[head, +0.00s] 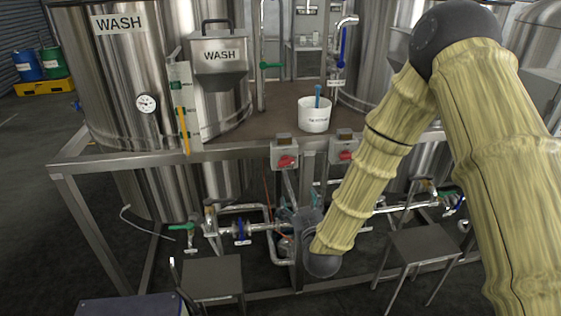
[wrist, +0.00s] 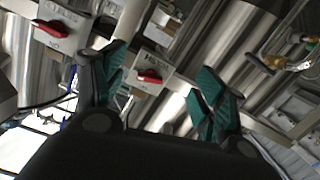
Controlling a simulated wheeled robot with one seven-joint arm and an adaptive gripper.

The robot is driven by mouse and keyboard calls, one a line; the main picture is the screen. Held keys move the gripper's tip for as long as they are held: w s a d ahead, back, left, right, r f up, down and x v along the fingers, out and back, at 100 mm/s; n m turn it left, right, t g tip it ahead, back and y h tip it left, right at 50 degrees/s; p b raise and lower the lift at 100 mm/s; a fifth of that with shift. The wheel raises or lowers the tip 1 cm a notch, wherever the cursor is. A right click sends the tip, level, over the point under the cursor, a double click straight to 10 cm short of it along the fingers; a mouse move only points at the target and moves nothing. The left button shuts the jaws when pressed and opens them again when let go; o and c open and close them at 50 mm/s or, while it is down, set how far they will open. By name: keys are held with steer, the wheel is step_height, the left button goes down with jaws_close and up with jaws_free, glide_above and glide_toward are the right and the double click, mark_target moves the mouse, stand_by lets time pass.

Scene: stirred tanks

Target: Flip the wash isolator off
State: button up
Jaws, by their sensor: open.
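The left isolator box (head: 284,152), grey with a red rotary handle (head: 286,161), is on the front frame rail below the WASH tank (head: 120,90). A second isolator (head: 344,148) is to its right. In the wrist view, two isolators with red handles show: one in the middle (wrist: 150,76) and one at upper left (wrist: 56,28). Their labels look upside down and are too blurred to read surely. My gripper (wrist: 165,76) is open and empty, its teal fingers either side of the middle isolator in the picture, apparently short of it.
A white tub (head: 314,116) with a blue handle stands on the deck above the isolators. Pipes and valves (head: 240,231) run below the rail. Small steel stools (head: 212,276) (head: 424,243) stand in front. A grey hopper marked WASH (head: 218,60) is by the tank.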

steer(key=t, duration=0.2)
glide_toward(287, 163)
steer(key=w+p, duration=0.1)
steer(key=w, duration=0.2)
steer(key=w+a+p, duration=0.1)
steer(key=w, duration=0.2)
steer(key=w+a+p, duration=0.1)
steer(key=w, duration=0.2)
steer(key=shift+w+r, duration=0.25)
steer(key=shift+w, duration=0.05)
steer(key=c, duration=1)
steer(key=shift+f, duration=0.1)
